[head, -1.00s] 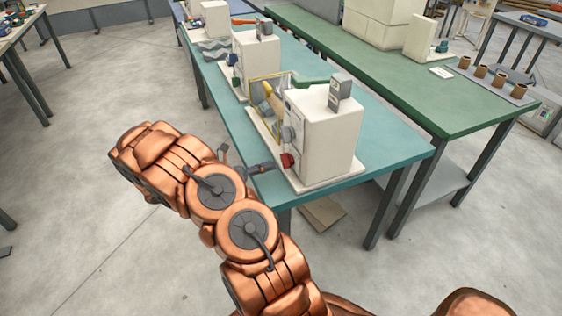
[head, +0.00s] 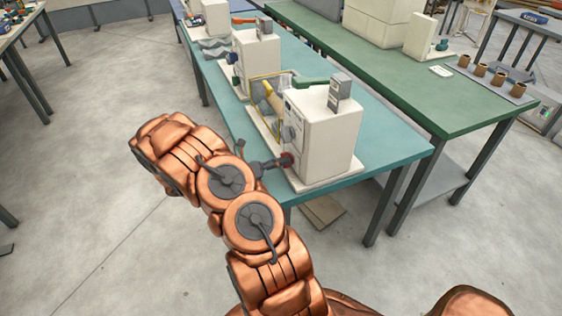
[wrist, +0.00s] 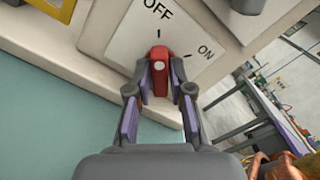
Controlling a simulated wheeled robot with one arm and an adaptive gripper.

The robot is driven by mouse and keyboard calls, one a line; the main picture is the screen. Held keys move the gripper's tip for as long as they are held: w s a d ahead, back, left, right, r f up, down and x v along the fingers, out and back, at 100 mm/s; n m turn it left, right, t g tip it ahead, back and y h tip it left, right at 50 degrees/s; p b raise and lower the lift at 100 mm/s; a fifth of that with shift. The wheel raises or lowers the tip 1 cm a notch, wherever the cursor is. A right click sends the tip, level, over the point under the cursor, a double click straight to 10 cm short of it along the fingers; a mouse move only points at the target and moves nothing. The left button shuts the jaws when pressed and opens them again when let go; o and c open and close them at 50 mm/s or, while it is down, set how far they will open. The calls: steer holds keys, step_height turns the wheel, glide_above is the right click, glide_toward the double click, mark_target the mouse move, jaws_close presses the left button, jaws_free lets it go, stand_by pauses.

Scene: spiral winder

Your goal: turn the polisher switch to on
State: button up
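The polisher is a white box-shaped machine (head: 322,140) at the near end of the teal table. Its red switch (wrist: 159,52) shows in the wrist view on a white plate with OFF above it and ON to its upper right. The switch's narrow end points up toward the OFF mark. My gripper (wrist: 161,80) has one finger on each side of the switch, with narrow gaps seeming to show between fingers and switch. In the head view my gripper (head: 276,163) is at the machine's left face and hides most of the switch.
The teal table (head: 385,150) carries more white machines (head: 257,62) behind the polisher. A yellow-framed part (head: 268,95) stands just behind it. A green table (head: 440,105) with several brown cups is to the right. The floor at left is open.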

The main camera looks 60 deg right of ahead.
jaws_close()
steer(key=shift+f+m+b, duration=0.15)
steer(key=shift+m+b, duration=0.15)
steer(key=shift+b, duration=0.3)
steer(key=shift+f+m+b, duration=0.1)
steer(key=shift+m+b, duration=0.4)
steer(key=shift+b, duration=0.45)
steer(key=m+b, duration=0.5)
steer(key=b, duration=0.2)
steer(key=m+b, duration=0.6)
steer(key=b, duration=0.1)
steer(key=m+b, duration=0.3)
steer(key=shift+r, duration=0.2)
steer(key=shift+m+b, duration=0.3)
